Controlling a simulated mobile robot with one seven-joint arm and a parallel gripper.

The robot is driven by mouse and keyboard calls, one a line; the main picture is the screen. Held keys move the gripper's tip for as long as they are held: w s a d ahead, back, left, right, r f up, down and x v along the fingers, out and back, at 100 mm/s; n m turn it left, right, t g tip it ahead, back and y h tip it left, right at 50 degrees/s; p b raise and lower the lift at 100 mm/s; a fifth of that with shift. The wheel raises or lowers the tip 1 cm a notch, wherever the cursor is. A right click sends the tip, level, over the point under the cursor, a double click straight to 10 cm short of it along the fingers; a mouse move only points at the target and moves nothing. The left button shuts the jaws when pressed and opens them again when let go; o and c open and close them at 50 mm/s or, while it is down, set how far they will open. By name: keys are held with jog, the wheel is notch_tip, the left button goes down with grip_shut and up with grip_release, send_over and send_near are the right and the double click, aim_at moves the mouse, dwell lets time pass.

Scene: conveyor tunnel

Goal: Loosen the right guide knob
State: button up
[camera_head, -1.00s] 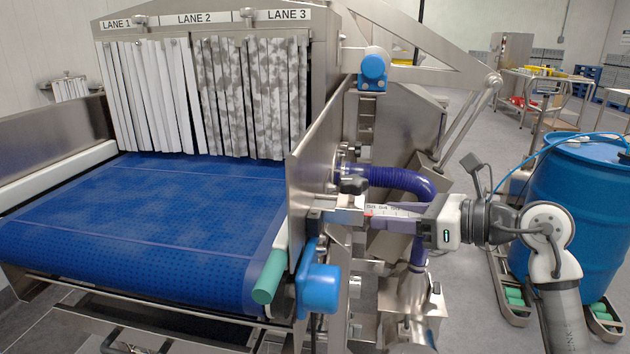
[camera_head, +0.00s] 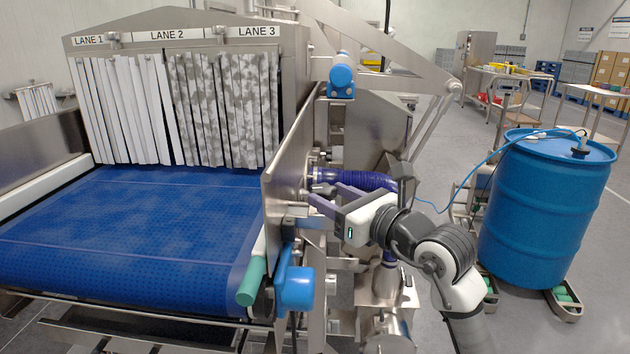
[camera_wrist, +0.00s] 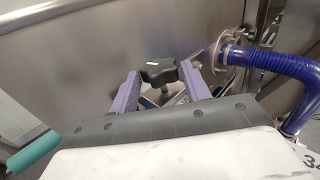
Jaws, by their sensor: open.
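The right guide knob (camera_wrist: 159,71) is a black lobed knob on a metal stem in front of the steel side plate. In the wrist view it sits between the tips of my two purple fingers, with a gap visible on each side. My gripper (camera_wrist: 160,76) is open around it and holds nothing. In the head view my gripper (camera_head: 324,198) reaches in from the right to the outer side of the steel plate, and its fingers largely cover the knob there.
A purple-blue hose (camera_head: 360,180) runs just behind and right of my gripper. The steel side plate (camera_head: 286,165) separates it from the blue belt (camera_head: 130,225). A blue motor housing (camera_head: 296,290) is below. A blue drum (camera_head: 547,210) stands at the right.

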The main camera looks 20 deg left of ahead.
aim_at(316, 189)
jog(key=p+x, duration=0.1)
jog(key=x, duration=0.4)
jog(key=shift+s, duration=0.1)
jog(key=c, duration=0.7)
